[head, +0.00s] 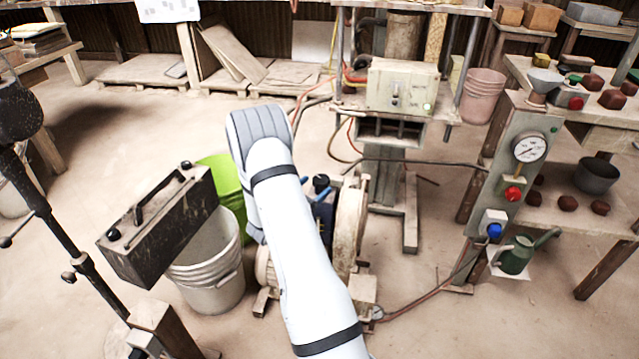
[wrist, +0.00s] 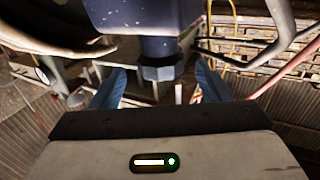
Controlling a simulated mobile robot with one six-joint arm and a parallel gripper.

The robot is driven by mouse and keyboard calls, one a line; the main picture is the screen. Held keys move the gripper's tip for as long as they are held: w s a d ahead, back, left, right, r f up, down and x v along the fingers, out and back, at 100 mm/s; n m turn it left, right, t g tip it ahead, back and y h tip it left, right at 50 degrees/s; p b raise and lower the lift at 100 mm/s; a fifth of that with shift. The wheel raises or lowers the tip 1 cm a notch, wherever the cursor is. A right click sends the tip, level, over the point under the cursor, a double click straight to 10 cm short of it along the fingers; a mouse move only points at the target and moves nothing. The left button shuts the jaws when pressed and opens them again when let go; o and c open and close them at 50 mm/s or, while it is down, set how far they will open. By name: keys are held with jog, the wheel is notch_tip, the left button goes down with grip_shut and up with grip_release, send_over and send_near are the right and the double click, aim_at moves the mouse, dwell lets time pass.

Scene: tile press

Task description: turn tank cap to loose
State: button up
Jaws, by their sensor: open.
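In the wrist view, the tank cap (wrist: 160,68) is a dark blue-grey, faceted cap on the narrow neck of the dark blue tank (wrist: 145,18). My gripper (wrist: 163,76) is open, its two blue fingers on either side of the cap, with visible gaps to both. I cannot tell how deep the cap sits between the fingertips. In the head view, part of the dark blue machine (head: 323,212) shows just right of my arm.
A big pale wheel (head: 349,225) stands beside the dark blue machine. A white bucket (head: 208,275), a green bin (head: 228,185) and a dark box with a handle (head: 160,225) are to the left. A control post (head: 510,165) stands right. Hoses cross the floor.

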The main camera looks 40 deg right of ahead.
aim_at(316, 185)
jog(key=x, duration=0.4)
jog(key=shift+b, duration=0.3)
jog(key=shift+c, duration=0.5)
